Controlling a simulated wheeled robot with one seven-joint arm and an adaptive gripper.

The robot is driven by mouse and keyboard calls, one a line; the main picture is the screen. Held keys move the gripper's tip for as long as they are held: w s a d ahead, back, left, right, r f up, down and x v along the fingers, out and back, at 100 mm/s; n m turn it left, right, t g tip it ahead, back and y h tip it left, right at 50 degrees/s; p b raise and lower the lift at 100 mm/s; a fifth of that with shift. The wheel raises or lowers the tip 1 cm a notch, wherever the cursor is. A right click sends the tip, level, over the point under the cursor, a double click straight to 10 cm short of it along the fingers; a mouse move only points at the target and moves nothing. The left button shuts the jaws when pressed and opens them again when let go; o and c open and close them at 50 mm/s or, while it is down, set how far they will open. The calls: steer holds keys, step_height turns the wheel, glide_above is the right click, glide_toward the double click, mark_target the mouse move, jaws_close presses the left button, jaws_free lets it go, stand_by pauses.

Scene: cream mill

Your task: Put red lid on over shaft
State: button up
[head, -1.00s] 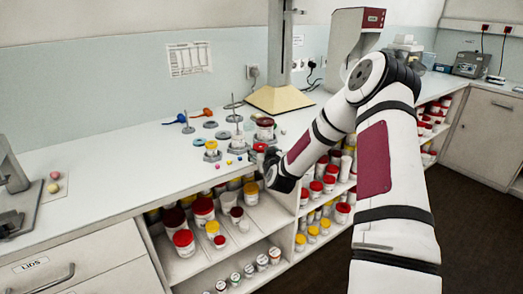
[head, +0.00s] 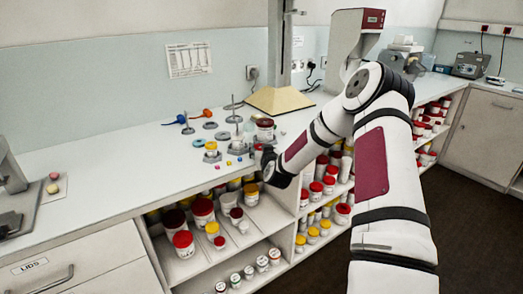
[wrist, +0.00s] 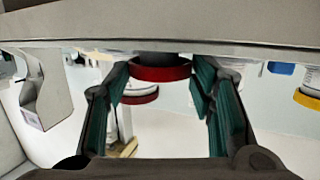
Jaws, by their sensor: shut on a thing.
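My gripper (wrist: 160,75) shows its two teal-padded fingers in the wrist view, where the scene appears upside down. A red lid (wrist: 157,72) lies between the fingertips, with a dark part above it in the picture; the fingers are shut on the lid. In the head view my gripper (head: 262,158) is at the counter's front edge, and the held lid is small and mostly hidden there. Upright thin shafts stand on the counter, one (head: 237,126) behind and left of my gripper. Which shaft belongs to the lid is not clear.
A red-lidded jar (head: 265,123) stands just behind my gripper, and a yellow-lidded jar (head: 211,146) to its left. Grey discs and small coloured balls lie around them. Shelves under the counter (head: 110,165) hold many jars. The left counter is mostly clear.

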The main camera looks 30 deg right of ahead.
steer(key=shift+r, duration=0.2)
steer(key=shift+r+p, duration=0.6)
steer(key=shift+r, duration=0.45)
steer(key=shift+s+a, duration=0.1)
steer(key=shift+s, duration=0.1)
